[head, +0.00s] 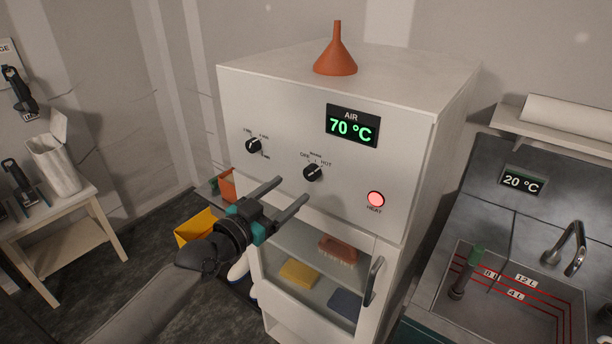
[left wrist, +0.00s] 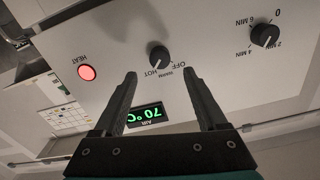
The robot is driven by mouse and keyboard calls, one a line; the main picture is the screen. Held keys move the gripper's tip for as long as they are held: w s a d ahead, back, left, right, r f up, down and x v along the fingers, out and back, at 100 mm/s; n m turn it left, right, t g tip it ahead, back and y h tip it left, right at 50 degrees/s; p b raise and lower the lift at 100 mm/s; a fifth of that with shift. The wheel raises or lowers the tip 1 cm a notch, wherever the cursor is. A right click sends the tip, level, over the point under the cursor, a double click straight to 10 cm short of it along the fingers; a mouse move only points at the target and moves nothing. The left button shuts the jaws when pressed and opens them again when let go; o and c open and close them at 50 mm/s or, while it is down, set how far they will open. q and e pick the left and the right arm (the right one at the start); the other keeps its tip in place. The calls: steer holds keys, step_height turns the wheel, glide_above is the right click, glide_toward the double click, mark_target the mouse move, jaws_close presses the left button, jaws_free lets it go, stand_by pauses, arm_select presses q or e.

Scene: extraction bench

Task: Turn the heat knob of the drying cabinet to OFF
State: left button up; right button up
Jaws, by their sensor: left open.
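The drying cabinet (head: 290,113) is a pale box with a front panel. Its heat knob (head: 312,173) is black, with OFF, WARM and HOT marked around it. The knob's white pointer appears to face HOT. The knob also shows in the left wrist view (left wrist: 159,57), where the panel is upside down. My left gripper (head: 292,189) is open and empty in front of the panel, just below and left of the knob in the head view. In the wrist view its fingers (left wrist: 161,77) point towards the knob, apart from it. My right gripper is out of view.
A timer knob (head: 253,146) sits left of the heat knob. The red HEAT light (head: 376,199) is lit and the AIR display (head: 352,126) reads 70 °C. An orange funnel (head: 336,56) stands on top. Below is a glass door with a handle (head: 373,281). A sink (head: 513,300) is right.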

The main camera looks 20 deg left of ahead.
mark_target(309, 176)
arm_select(q)
steer(key=x, duration=0.7)
steer(key=shift+w, duration=0.1)
steer(key=shift+c, duration=0.3)
steer(key=shift+f, duration=0.1)
jaws_close()
